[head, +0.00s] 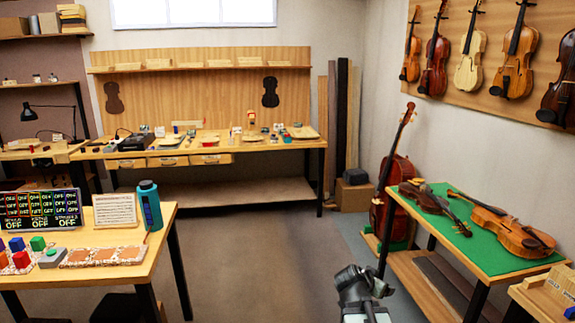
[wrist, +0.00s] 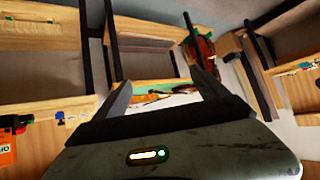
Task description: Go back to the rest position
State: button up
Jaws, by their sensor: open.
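My gripper shows in the wrist view (wrist: 160,95), with its two dark fingers spread apart and nothing between them. Beyond the fingers, the wrist view shows the green-topped table with violins at a distance. In the head view, part of my arm (head: 362,285) stands at the bottom, right of centre, over the floor. The fingertips are hard to make out there. The arm is apart from the tables around it.
At left, a wooden table (head: 185,207) holds a blue bottle (head: 149,205), a display panel (head: 40,209) and coloured blocks. At right, a green-topped table (head: 487,250) holds violins. A long workbench (head: 275,144) stands at the back. The floor (head: 250,255) between them is clear.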

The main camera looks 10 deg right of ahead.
jog(key=s+a+f+n+g+y, duration=0.3)
jog(key=s+a+f+n+y, duration=0.1)
jog(key=a, duration=0.6)
jog(key=s+a+f+n+g+y, duration=0.3)
jog(key=s+a+n, duration=0.3)
jog(key=s+a, duration=0.2)
jog(key=shift+s+a+f+g+y, duration=0.4)
jog(key=shift+a+f+g, duration=0.15)
jog(key=shift+a, duration=0.45)
